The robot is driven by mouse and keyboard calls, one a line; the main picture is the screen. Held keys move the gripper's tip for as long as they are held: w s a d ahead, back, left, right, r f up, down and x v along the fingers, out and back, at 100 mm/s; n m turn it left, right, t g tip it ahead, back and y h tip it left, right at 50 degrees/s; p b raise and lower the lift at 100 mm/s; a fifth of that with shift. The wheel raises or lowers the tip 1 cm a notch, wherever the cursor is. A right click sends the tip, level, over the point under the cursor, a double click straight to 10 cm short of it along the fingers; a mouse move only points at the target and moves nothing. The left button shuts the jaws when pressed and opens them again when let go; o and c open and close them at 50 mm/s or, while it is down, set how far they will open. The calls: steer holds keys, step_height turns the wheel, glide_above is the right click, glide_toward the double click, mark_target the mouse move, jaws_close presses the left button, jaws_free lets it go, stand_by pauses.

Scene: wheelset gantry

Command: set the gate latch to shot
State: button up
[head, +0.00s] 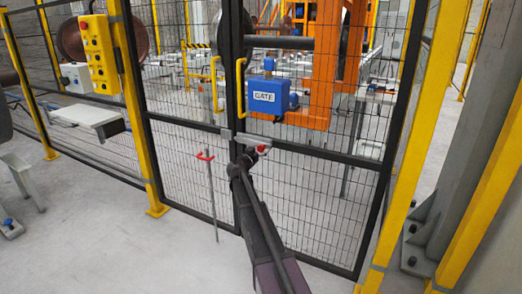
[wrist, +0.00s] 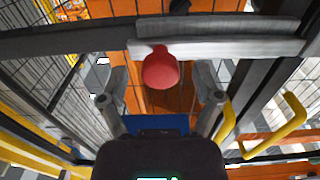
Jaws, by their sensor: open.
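The gate latch is a light grey bar (head: 278,142) on the dark middle rail of the mesh gate, with a red knob (head: 262,149). In the wrist view the bar (wrist: 225,49) runs across the top, and the red knob (wrist: 160,70) hangs below it near the centre. My gripper (head: 246,156) is open, just at the knob in the head view. In the wrist view its two fingers stand apart, left and right of the knob, with no visible contact. My gripper hides part of the latch in the head view. I cannot tell how far the bar is engaged.
A blue GATE box (head: 267,97) and a yellow handle (head: 240,85) are above the latch. A red-handled drop rod (head: 211,190) stands to the left. A yellow button panel (head: 98,55) is farther left. Yellow posts flank the gate; the floor in front is clear.

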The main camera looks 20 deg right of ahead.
mark_target(251, 142)
steer(key=shift+w+d, duration=0.4)
steer(key=shift+d, duration=0.05)
jaws_close()
steer(key=shift+w+a, duration=1)
steer(key=shift+w, duration=0.3)
steer(key=shift+w+a, duration=0.95)
steer(key=shift+w, duration=0.35)
jaws_free()
steer(key=shift+s+a, duration=0.15)
